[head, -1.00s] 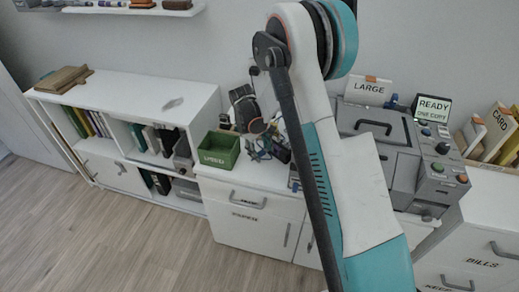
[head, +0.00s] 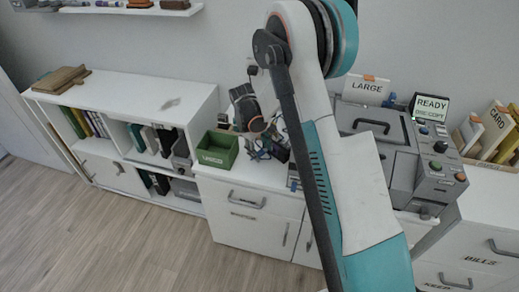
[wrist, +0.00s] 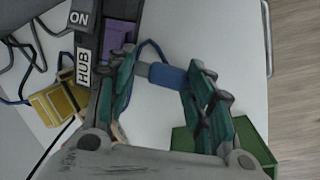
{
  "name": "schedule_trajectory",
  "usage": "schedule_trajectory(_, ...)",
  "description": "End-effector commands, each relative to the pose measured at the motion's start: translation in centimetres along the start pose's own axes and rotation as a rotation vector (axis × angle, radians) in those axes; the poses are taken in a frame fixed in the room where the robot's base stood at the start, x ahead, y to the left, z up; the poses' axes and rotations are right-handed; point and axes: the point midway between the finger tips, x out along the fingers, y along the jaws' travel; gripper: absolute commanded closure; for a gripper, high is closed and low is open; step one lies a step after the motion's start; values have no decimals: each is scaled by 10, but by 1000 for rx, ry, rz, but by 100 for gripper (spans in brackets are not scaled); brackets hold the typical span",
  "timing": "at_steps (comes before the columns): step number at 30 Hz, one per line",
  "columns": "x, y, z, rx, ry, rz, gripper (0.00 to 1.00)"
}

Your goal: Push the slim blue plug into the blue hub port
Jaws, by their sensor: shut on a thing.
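The blue plug (wrist: 168,76) lies crosswise between the fingertips of my gripper (wrist: 163,68) in the wrist view. Its grey end points left, beside the left fingertip, and its blue end meets the right finger. My gripper is shut on it. The dark hub (wrist: 104,15), labelled ON and HUB, is just beyond the left finger, with a purple part (wrist: 117,36) on it. The left finger covers some of the hub, and I cannot make out a blue port. In the head view my gripper (head: 262,146) is small among clutter on the white cabinet.
A green box (wrist: 262,150) is at the lower right of the wrist view, and also on the cabinet in the head view (head: 217,150). White surface is clear right of the gripper.

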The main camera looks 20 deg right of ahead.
Motion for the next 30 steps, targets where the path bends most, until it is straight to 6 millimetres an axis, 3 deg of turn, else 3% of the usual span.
schedule_trajectory(30, 1, 11, 0, 13, -6, -18, 66)
